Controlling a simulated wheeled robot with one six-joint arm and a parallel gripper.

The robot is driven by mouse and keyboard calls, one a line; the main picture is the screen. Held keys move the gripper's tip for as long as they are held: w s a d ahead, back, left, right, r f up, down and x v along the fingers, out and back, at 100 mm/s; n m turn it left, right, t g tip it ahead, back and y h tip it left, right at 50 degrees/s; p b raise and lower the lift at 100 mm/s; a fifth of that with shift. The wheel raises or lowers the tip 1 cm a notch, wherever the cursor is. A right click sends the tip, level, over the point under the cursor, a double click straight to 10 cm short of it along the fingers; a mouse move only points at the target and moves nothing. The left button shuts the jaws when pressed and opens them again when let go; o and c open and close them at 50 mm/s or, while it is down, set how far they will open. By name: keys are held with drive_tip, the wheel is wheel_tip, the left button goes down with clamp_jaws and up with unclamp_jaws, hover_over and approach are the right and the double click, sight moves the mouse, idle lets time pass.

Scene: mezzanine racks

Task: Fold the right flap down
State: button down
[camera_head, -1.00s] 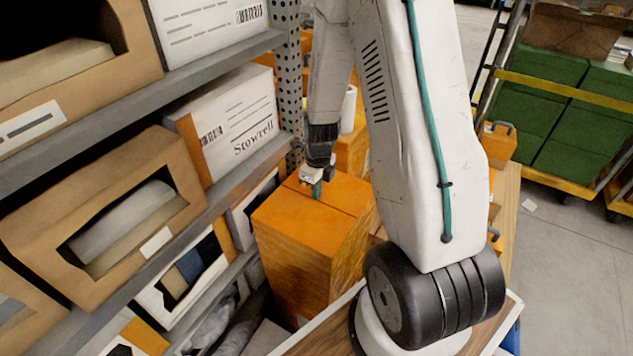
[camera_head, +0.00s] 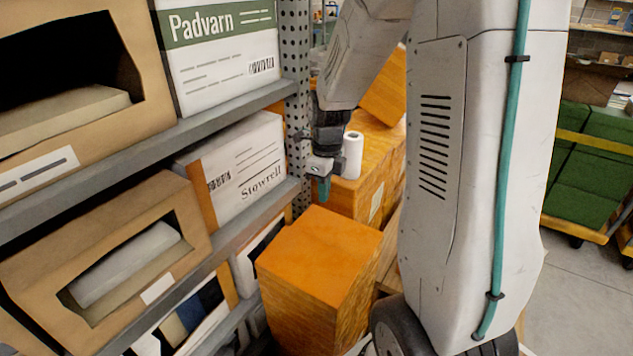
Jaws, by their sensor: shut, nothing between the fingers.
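An orange box (camera_head: 318,285) stands upright at the lower middle, beside the rack. Its top (camera_head: 322,245) looks flat, and I see no flap standing up from it. I cannot tell which part of the top is the right flap. My gripper (camera_head: 324,188) points down above the far edge of the box, apart from its top. Its teal fingertips are together with nothing between them. My arm hides part of the area to the right of the box.
A white roll (camera_head: 352,155) stands on another orange box (camera_head: 372,170) behind. A tilted orange panel (camera_head: 386,90) rises near it. The grey rack (camera_head: 150,155) with cartons is close on the left. A cart with green boxes (camera_head: 590,165) stands at the right.

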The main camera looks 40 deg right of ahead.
drive_tip(key=s+a+r+n, duration=0.9)
drive_tip(key=r+n, duration=0.3)
drive_tip(key=n, duration=0.4)
drive_tip(key=shift+s+a+n+t, duration=0.25)
drive_tip(key=shift+n+t, duration=0.05)
drive_tip(key=shift+t, duration=0.1)
